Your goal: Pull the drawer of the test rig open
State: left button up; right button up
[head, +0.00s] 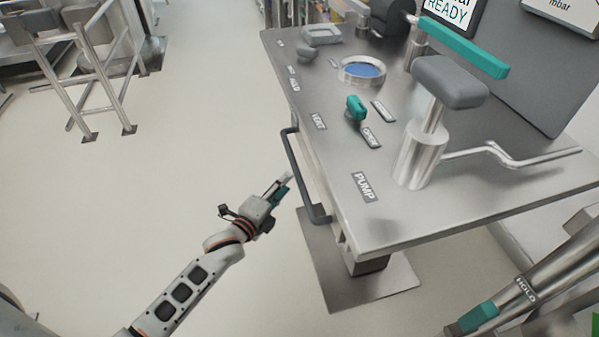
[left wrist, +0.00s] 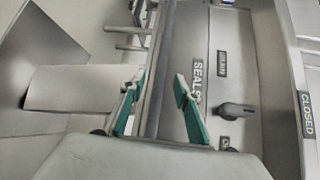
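The test rig (head: 330,120) has a metal top. A long dark handle (head: 303,180) stands out from its left side, and the drawer front behind it is barely visible in the head view. In the left wrist view a metal front (left wrist: 225,30) carries a SEALS label, and the dark handle (left wrist: 166,45) runs upright between my fingers in the picture. My left gripper (head: 284,184) is open beside the handle. Its teal-padded fingers (left wrist: 158,100) show on either side of the bar; I cannot tell how deep it sits between them. My right gripper is not in view.
A pump post with a grey grip (head: 450,82), a teal lever (head: 465,52) and a teal knob (head: 356,107) stand on the rig top. A metal bar labelled HOLD (head: 525,290) is at lower right. The floor (head: 200,120) left of the rig is clear.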

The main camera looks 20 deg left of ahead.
aim_at(296, 171)
pick_arm(q)
jog(key=b+x, duration=0.1)
jog(key=x, duration=0.5)
jog(key=shift+w+f+b, duration=0.1)
jog(key=shift+w+b, duration=0.05)
jog(key=shift+b, duration=0.15)
jog(key=shift+w+d, duration=0.1)
jog(key=shift+w, duration=0.2)
jog(key=shift+w+d, duration=0.1)
jog(key=shift+w, duration=0.3)
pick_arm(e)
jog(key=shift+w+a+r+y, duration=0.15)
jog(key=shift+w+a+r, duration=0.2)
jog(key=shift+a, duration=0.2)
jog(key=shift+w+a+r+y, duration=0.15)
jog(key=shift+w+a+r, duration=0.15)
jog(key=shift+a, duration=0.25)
pick_arm(q)
grip_shut()
